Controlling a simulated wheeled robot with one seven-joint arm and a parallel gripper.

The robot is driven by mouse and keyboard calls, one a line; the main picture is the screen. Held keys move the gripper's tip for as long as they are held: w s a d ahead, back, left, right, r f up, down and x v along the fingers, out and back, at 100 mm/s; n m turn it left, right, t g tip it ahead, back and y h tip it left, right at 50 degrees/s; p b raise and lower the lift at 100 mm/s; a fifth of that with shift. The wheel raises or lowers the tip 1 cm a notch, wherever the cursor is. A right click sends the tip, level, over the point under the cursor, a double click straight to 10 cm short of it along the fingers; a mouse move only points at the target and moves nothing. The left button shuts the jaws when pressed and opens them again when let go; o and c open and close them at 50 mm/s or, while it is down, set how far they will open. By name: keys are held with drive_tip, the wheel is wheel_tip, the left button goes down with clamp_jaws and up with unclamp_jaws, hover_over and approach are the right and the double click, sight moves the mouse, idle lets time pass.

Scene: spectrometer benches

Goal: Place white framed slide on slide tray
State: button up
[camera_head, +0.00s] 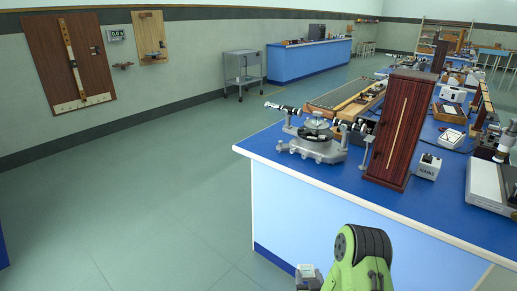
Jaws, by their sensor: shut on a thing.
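My gripper (308,283) shows only in part at the bottom edge of the head view, left of my green arm. It is shut on a small pale-framed piece with a greyish middle, which looks like the white framed slide (306,270). The slide is in front of the near bench's side and apart from its blue top. The fingertips are too small to make out. I cannot pick out a slide tray for certain in this view.
The blue-topped bench (268,148) holds a grey spectrometer (315,140), a tall dark wooden box (400,130), a small white box (428,167) and other instruments. A grey trolley (243,72) stands by the far wall.

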wheel_tip(320, 180, up, 16)
drive_tip(key=p, duration=1.5)
